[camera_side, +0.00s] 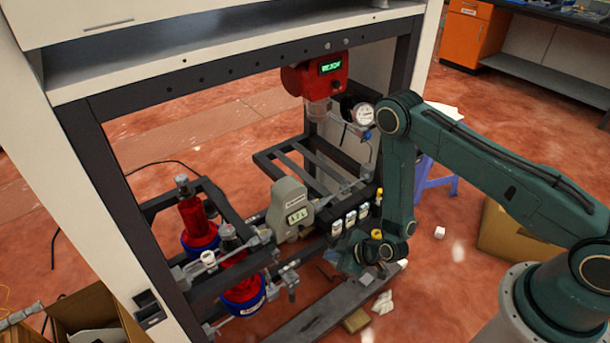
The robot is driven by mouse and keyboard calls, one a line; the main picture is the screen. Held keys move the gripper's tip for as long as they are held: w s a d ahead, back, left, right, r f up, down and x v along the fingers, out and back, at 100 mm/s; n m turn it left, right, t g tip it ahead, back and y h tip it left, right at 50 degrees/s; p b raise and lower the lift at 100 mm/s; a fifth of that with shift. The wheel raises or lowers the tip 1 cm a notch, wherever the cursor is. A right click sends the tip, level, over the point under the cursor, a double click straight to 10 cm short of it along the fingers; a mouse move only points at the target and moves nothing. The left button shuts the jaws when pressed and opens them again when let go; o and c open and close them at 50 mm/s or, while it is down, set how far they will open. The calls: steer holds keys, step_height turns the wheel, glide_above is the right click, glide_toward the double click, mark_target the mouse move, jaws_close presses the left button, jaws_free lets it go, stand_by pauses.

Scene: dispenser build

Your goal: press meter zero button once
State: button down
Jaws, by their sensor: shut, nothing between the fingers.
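A beige meter (285,212) with a small grey display (298,215) sits on the pipe line in the middle of the dark frame. A zero button cannot be made out on it at this size. My gripper (337,258) is shut and empty, low to the right of the meter and a little below it. It appears apart from the meter. The fingertips are small and dark against the frame, so their exact place is hard to tell.
A red unit (317,76) with a green display hangs above, with a round gauge (363,114) beside it. Several small white-fronted modules (350,219) stand between the meter and my arm. Red-and-blue cylinders (200,228) stand left. A cardboard box (515,240) is at right.

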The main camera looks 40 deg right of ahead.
steer(key=w, duration=0.8)
steer(key=shift+w, duration=0.3)
steer(key=shift+w, duration=0.9)
stand_by(3.2)
steer(key=shift+s, duration=0.9)
steer(key=shift+s, duration=0.15)
steer(key=shift+s, duration=2.4)
